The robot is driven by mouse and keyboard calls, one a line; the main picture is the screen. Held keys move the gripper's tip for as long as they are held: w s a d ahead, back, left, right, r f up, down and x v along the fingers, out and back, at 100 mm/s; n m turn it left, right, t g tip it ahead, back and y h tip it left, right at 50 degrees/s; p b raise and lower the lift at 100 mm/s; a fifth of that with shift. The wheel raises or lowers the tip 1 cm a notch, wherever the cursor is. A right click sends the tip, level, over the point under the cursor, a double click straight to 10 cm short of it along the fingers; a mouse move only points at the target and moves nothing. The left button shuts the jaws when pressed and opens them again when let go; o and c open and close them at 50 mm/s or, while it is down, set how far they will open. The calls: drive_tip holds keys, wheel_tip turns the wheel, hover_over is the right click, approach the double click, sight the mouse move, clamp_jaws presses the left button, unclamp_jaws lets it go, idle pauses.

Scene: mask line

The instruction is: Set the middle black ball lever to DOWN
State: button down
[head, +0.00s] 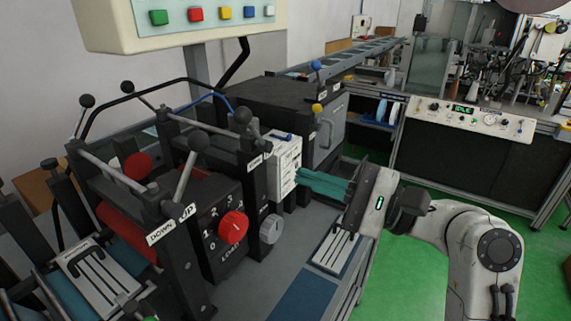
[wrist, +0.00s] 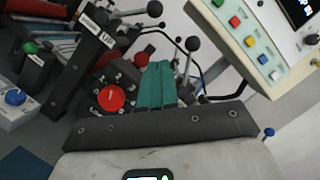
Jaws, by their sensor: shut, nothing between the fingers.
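Several black ball levers rise from the machine line in the head view. One front lever (head: 198,140) leans toward the UP end of a DOWN/UP plate (head: 170,225). Another black ball lever (head: 242,115) stands behind it, above a second plate (head: 255,162) that is partly hidden. Two more balls show at the far left. I cannot tell for sure which one is the middle lever. My gripper (head: 302,181) has teal fingers, shut and empty, beside a white box right of the levers. In the wrist view, its fingertips (wrist: 158,66) point toward the machines, apart from a black ball lever (wrist: 193,44).
A red knob (head: 233,227) and a grey knob (head: 271,229) stick out below the levers. The white box (head: 284,160) is close to my fingertips. A button panel (head: 190,22) overhangs the line. A dark cabinet (head: 290,115) stands behind. Green floor lies open at right.

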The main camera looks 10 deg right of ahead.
drive_tip(key=s+r+p+x, duration=0.1)
drive_tip(key=s+p+x, duration=0.1)
drive_tip(key=x, duration=1)
drive_tip(key=shift+s+a+r+p, duration=0.2)
drive_tip(key=shift+a+r+p, duration=0.15)
drive_tip(key=shift+p, duration=0.4)
drive_tip(key=shift+s+a+r+n, duration=0.15)
drive_tip(key=shift+r+n, duration=0.15)
drive_tip(key=shift+n, duration=0.3)
